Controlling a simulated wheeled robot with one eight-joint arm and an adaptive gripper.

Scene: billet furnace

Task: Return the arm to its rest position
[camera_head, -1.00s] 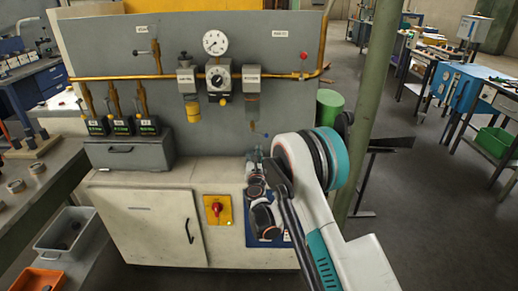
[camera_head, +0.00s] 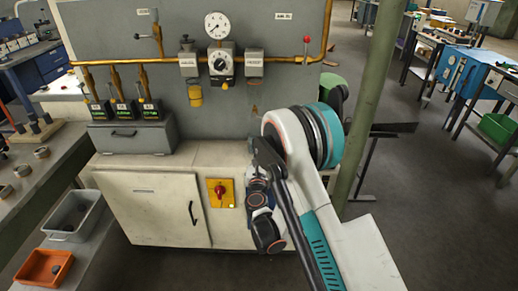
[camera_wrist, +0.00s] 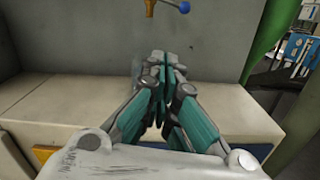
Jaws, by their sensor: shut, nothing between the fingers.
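My gripper (camera_wrist: 163,72) fills the middle of the wrist view, its teal and grey fingers closed together with nothing between them. It points at the grey panel (camera_wrist: 60,40), above the cream cabinet top (camera_wrist: 50,98). In the head view my arm is folded at the right of the cabinet (camera_head: 150,208), in front of its right end. The gripper's fingertips are hidden behind my arm links in that view.
The grey panel (camera_head: 110,40) carries a gauge (camera_head: 217,25), valves and copper pipe. A red switch (camera_head: 220,192) is on the cabinet front. A green post (camera_head: 368,100) stands close right of my arm. Bins (camera_head: 72,216) are at the left.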

